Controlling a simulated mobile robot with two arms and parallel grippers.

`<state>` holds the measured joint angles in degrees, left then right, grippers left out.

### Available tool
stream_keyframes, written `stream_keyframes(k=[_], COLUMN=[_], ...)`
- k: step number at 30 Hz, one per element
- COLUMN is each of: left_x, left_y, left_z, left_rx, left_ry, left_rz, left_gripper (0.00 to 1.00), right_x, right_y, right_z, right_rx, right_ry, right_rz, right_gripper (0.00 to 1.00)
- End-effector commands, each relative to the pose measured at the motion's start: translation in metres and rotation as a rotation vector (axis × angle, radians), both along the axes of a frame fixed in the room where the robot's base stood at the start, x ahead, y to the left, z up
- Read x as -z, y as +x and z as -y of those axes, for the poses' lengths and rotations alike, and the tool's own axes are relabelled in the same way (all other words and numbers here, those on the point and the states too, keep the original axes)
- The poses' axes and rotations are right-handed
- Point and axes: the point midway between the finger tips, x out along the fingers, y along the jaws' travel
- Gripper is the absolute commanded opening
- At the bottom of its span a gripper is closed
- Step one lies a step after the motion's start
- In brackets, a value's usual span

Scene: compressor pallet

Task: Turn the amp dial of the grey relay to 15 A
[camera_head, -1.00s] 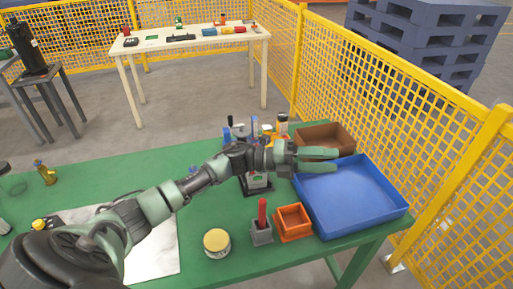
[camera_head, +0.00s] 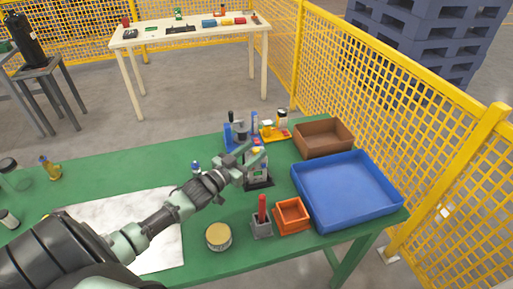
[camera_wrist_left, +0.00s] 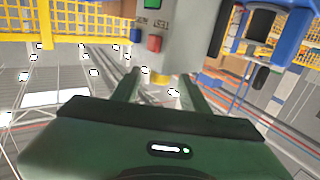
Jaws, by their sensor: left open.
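The grey relay (camera_head: 258,172) stands on a dark base on the green table, partly hidden by my left gripper (camera_head: 252,156) in the head view. In the left wrist view the grey relay (camera_wrist_left: 178,38) shows a red button, a green button and small dark markings. A yellow part (camera_wrist_left: 160,78), possibly the amp dial, shows at its edge between the fingers. My left gripper (camera_wrist_left: 160,92) is open, its fingers apart at the relay; contact cannot be told. The dial's setting is not readable. My right gripper is not in view.
A blue tray (camera_head: 308,205), a brown bin (camera_head: 325,151) and an orange box (camera_head: 292,230) are to the right. A grey holder with a red-handled item (camera_head: 262,227) and a yellow-lidded tin (camera_head: 218,236) stand in front. Blue and yellow fixtures (camera_head: 240,132) stand behind the relay.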

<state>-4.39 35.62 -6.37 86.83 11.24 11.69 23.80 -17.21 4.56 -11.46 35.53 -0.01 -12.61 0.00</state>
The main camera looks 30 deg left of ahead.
Motion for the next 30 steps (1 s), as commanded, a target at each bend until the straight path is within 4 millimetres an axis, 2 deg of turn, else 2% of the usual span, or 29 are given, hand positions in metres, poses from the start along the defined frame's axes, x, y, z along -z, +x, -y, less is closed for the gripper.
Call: stream_keyframes(k=[5, 14, 18, 19, 30], left_x=[0.0, 0.001, 0.001, 0.001, 0.001], left_y=[0.016, 0.018, 0.018, 0.018, 0.019], left_z=[0.003, 0.003, 0.003, 0.003, 0.002], left_rx=[0.001, 0.001, 0.001, 0.001, 0.064], left_ry=[0.001, 0.002, 0.002, 0.002, 0.008], left_rz=[0.0, -0.001, -0.001, -0.001, 0.001], left_gripper=[0.45, 0.45, 0.06, 0.0, 0.0], right_x=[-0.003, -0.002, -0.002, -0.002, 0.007], right_y=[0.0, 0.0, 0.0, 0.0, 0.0], right_z=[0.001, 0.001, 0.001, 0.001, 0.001], right_rx=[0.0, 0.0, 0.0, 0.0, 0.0], right_ry=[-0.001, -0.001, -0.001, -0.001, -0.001], right_rz=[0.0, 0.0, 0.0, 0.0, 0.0], right_gripper=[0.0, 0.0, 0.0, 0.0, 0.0])
